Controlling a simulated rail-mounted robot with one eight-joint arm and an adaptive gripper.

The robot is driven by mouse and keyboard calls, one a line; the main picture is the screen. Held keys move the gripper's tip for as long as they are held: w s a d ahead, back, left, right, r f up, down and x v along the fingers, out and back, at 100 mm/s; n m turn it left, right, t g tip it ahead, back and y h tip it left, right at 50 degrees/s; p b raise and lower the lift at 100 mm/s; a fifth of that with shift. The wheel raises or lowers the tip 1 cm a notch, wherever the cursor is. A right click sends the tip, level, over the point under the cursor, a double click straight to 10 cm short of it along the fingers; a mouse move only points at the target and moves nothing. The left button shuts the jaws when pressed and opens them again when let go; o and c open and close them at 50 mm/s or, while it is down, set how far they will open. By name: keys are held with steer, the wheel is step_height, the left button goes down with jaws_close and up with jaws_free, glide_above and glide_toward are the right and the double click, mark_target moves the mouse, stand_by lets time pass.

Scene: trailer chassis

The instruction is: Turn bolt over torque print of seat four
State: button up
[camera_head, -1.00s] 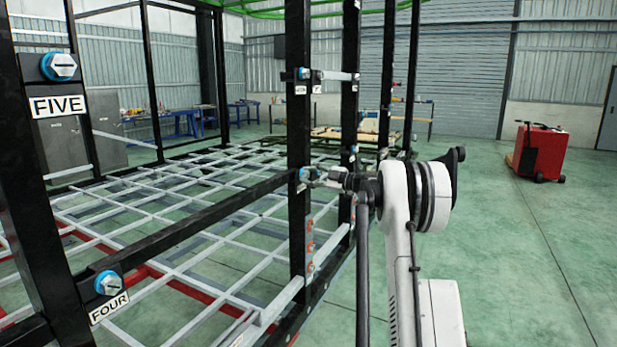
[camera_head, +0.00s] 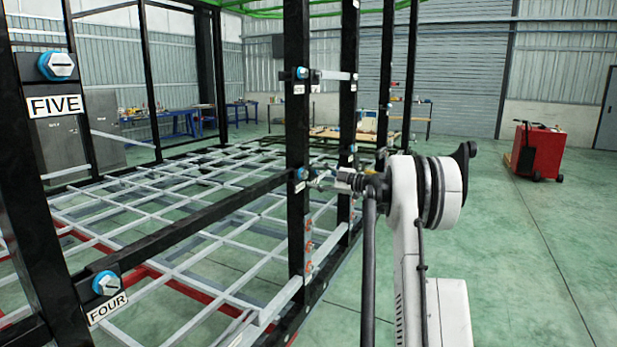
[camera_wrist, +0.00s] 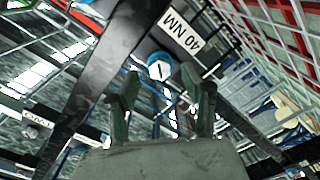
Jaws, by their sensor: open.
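A bolt (camera_wrist: 160,68) with a blue collar and a pale slotted head sits on a black beam beside a white "40 NM" print (camera_wrist: 181,33) in the wrist view. My gripper (camera_wrist: 160,88) is open, its two fingers spread either side of the line to this bolt, with the head showing between and just beyond the tips. In the head view my gripper (camera_head: 322,178) is at a blue bolt (camera_head: 300,174) on a black post, a small gap apart. The seat four bolt (camera_head: 106,283) sits above the "FOUR" label (camera_head: 107,307) at lower left, away from my gripper.
Another blue bolt (camera_head: 58,66) sits above the "FIVE" label (camera_head: 54,105). A "TWO" label (camera_wrist: 39,118) shows in the wrist view. Black posts and a grey grid floor (camera_head: 190,220) fill the left. Open green floor lies right, with a red cart (camera_head: 537,152).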

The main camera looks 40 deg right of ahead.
steer(key=v, duration=0.8)
steer(key=shift+s, duration=0.25)
steer(key=w+a+r+m+g, duration=0.1)
steer(key=a+r+m+g, duration=0.1)
steer(key=a, duration=0.9)
steer(key=w+a+r+m+g, duration=0.1)
steer(key=a+m+g, duration=0.1)
steer(key=a, duration=0.8)
steer(key=s+a+m+g+h, duration=0.1)
steer(key=s+a+m+g, duration=0.15)
steer(key=a, duration=0.65)
steer(key=s+a+m+g, duration=0.1)
steer(key=s+a, duration=0.3)
steer(key=a, duration=0.4)
steer(key=s+a+f+m+g+h, duration=0.2)
steer(key=s+a+f+m+h, duration=0.15)
steer(key=s+a, duration=1)
steer(key=s+a+f+m+h, duration=0.1)
steer(key=s+f, duration=0.3)
steer(key=s, duration=0.4)
steer(key=s+a+f+m+h, duration=0.1)
steer(key=s+a+f+m, duration=0.1)
steer(key=s+f, duration=0.3)
steer(key=s+a, duration=0.1)
steer(key=s, duration=0.2)
steer(key=shift+s+m, duration=0.15)
steer(key=shift+m, duration=0.15)
